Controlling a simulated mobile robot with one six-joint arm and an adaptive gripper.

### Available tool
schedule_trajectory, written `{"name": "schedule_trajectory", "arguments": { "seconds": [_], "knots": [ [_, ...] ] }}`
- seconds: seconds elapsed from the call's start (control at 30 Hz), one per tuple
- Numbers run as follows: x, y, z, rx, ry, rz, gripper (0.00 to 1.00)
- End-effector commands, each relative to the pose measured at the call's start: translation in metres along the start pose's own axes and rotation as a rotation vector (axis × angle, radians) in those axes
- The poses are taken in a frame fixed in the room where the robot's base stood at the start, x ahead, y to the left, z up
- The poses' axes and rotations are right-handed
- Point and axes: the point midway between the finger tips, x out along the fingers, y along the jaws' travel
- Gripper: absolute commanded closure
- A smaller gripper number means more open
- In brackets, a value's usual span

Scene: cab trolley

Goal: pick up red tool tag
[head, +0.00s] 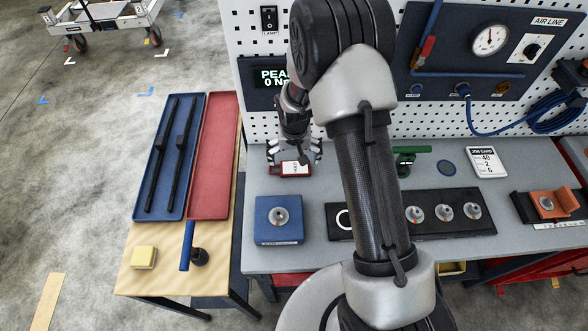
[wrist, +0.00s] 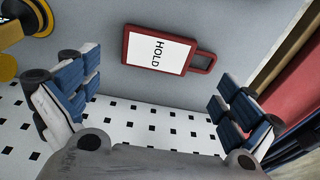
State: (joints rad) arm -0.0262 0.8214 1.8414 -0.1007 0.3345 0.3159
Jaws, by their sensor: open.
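The red tool tag (head: 290,170) has a red frame, a white label and a loop handle at one end. It lies on the grey bench top near the pegboard in the head view. In the wrist view the tag (wrist: 160,50) shows whole, with the word HOLD, and its loop points right. My gripper (head: 295,154) is over the tag in the head view. In the wrist view my gripper (wrist: 155,98) is open and empty, with its blue-padded fingers wide apart. The tag appears beyond the fingertips, apart from them.
A blue block (head: 279,232) with a round metal part sits in front of the tag. A black holder (head: 470,229) with several round parts is to the right, partly behind my arm. The pegboard (head: 256,151) rises behind. A red tray (head: 209,180) lies on the left side table.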

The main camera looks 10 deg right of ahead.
Motion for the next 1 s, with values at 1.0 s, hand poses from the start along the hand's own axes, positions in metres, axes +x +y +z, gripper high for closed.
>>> {"name": "schedule_trajectory", "arguments": {
  "seconds": [1.0],
  "knots": [
    [0.057, 0.005, 0.003, -0.001, 0.0, -0.001, 0.15]
  ]
}}
